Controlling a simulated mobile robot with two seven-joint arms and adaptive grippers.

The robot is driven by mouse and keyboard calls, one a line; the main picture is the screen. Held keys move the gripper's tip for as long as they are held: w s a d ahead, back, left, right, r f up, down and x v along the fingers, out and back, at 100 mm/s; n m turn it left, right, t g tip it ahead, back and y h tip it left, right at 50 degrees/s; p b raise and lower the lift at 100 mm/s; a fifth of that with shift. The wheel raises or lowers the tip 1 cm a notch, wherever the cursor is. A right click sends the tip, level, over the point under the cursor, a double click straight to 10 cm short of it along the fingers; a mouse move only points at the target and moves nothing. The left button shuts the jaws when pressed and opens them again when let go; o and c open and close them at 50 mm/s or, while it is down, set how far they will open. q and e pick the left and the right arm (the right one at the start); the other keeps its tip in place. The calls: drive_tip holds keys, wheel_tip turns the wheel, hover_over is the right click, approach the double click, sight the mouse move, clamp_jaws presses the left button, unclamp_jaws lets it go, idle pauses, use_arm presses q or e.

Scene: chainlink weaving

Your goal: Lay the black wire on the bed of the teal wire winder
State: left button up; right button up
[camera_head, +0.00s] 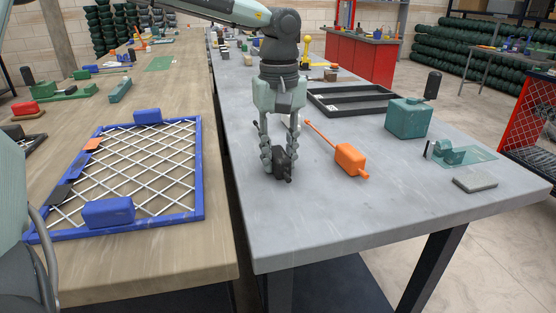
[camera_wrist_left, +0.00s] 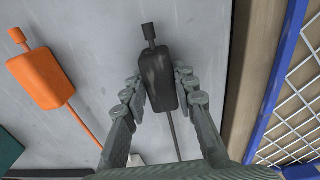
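The black wire (camera_head: 280,163) has a dark block-shaped grip and a thin rod. It lies on the grey table near its left edge and shows in the left wrist view (camera_wrist_left: 157,82). My left gripper (camera_head: 279,150) points down over it. Its fingers stand on either side of the grip, open, with narrow gaps visible in the left wrist view (camera_wrist_left: 157,90). The teal wire winder (camera_head: 449,153) sits on a teal base toward the right of the same table, well apart from the gripper. My right gripper is not in view.
An orange block with a rod (camera_head: 350,159) lies just right of the gripper. A teal box (camera_head: 408,119), a black tray (camera_head: 352,100) and a grey slab (camera_head: 474,183) are farther right. A blue frame with white mesh (camera_head: 199,171) lies on the wooden table. The grey table's front is clear.

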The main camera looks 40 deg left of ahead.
use_arm(q)
drive_tip(key=c, duration=0.5)
clamp_jaws()
drive_tip(key=shift+r, duration=0.1)
